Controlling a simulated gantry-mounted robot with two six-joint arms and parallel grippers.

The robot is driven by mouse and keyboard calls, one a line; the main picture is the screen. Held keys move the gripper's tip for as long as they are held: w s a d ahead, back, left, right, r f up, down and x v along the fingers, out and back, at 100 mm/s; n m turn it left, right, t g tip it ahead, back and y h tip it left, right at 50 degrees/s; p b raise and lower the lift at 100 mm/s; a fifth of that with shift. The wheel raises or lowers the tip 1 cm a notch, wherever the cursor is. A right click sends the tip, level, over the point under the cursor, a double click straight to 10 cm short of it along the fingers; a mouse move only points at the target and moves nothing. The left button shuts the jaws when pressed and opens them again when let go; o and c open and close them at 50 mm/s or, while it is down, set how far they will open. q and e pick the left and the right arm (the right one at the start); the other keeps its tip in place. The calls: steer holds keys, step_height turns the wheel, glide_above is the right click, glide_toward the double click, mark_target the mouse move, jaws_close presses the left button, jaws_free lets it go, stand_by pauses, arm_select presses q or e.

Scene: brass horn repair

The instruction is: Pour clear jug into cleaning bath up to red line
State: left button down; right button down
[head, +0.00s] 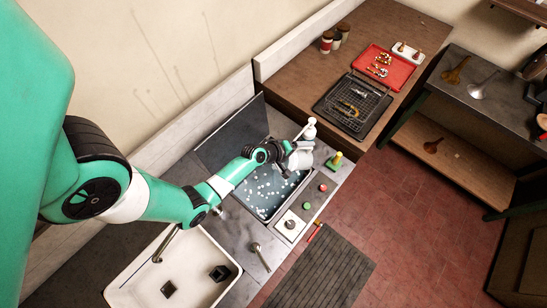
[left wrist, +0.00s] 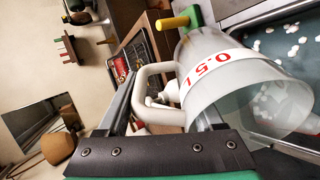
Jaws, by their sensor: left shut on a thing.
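My left gripper (head: 288,152) is over the far end of the cleaning bath (head: 246,205), shut on the handle of the clear jug (head: 302,159). In the left wrist view the gripper (left wrist: 160,112) has its fingers on either side of the handle. The translucent jug (left wrist: 225,85) carries a white band with red "0.5 L"; its wide end points to the lower right. I cannot tell how much it holds or whether liquid is flowing. The bath holds dark liquid with scattered white bits. I cannot make out the red line. My right gripper is not in view.
A dark raised lid (head: 230,131) stands behind the bath. A white pump bottle (head: 310,129) and a green block with a yellow handle (head: 335,161) stand nearby. Red and green buttons (head: 306,206) are in front. A white sink (head: 180,275) lies left, a wire-rack tray (head: 352,106) beyond.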

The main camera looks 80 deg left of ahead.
arm_select(q)
steer(key=shift+s+r+b, duration=0.1)
steer(key=shift+r+b, duration=0.1)
steer(key=shift+b, duration=0.2)
steer(key=shift+s+r+t, duration=0.1)
steer(key=shift+r+t, duration=0.05)
steer(key=shift+t, duration=0.15)
steer(key=shift+r, duration=0.1)
stand_by(0.4)
steer(key=shift+s+b, duration=0.1)
steer(key=shift+b, duration=0.4)
steer(key=shift+s+r+t+b, duration=0.15)
steer(key=shift+r+t+b, duration=0.1)
steer(key=shift+t+b, duration=0.15)
steer(key=shift+r, duration=0.1)
